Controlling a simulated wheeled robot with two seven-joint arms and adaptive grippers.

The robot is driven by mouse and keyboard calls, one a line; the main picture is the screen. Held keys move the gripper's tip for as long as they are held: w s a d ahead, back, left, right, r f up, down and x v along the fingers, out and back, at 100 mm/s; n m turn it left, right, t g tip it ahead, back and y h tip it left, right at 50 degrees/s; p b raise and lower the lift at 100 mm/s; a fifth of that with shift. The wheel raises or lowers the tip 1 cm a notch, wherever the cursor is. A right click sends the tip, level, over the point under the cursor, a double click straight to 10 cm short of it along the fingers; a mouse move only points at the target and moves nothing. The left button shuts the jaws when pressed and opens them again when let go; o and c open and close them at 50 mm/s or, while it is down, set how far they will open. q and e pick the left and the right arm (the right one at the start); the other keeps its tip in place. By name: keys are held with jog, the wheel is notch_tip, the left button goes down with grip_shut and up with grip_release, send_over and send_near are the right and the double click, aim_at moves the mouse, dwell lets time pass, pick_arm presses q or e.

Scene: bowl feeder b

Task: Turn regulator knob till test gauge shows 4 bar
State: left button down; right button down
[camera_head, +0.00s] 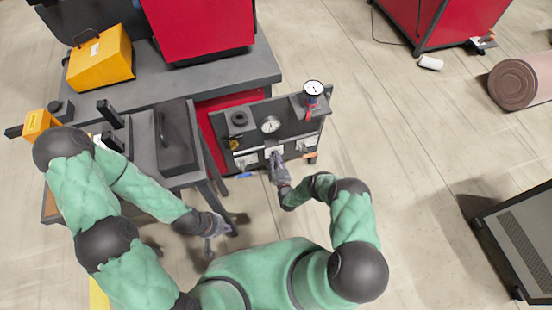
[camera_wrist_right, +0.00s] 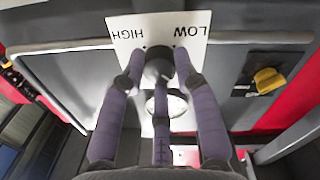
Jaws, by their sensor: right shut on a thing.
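The dark round regulator knob (camera_wrist_right: 158,68) sits on a white plate (camera_wrist_right: 190,25) lettered HIGH and LOW, which appears upside down in the right wrist view. My right gripper (camera_wrist_right: 160,78) is shut on the knob, its purple-grey fingers around it. In the head view, my right gripper (camera_head: 276,156) is at the panel's front and hides the knob. One white-dial gauge (camera_head: 271,124) is on the panel; another (camera_head: 313,88) stands at its right corner above a red fitting. Their readings are too small to make out. My left gripper (camera_head: 212,228) hangs away from the panel, its finger opening unclear.
The grey panel (camera_head: 290,130) stands beside a grey workbench (camera_head: 215,75). A yellow knob (camera_wrist_right: 268,80) is to the right in the wrist view. A dark case (camera_head: 175,135) lies near my left arm. Open floor (camera_head: 410,150) lies right of the panel.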

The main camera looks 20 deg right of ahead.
jog(key=c, duration=0.9)
grip_release()
jog(key=s, duration=1.2)
jog(key=shift+a, duration=0.1)
jog(key=a+r+m+g+y+p, duration=0.3)
jog(key=r+m+g+p, duration=0.1)
jog(key=r+g, duration=0.45)
jog(key=s+a+r+m+g+p, duration=0.1)
jog(key=s+r+g, duration=0.2)
jog(key=s+r, duration=0.2)
jog(key=s+a+r+m+g+y+p, duration=0.1)
jog(key=s+r+g, duration=0.2)
jog(key=s+r, duration=0.3)
jog(key=s+a+r+m+g+p, duration=0.1)
jog(key=s+a+r+g, duration=0.1)
jog(key=s+r, duration=0.3)
jog(key=shift+s+r+m+g, duration=0.2)
jog(key=shift+s+g, duration=0.1)
jog(key=shift+s, duration=0.6)
jog(key=shift+s+r+m+g, duration=0.1)
jog(key=shift+s+m+g, duration=0.15)
jog(key=shift+s, duration=0.65)
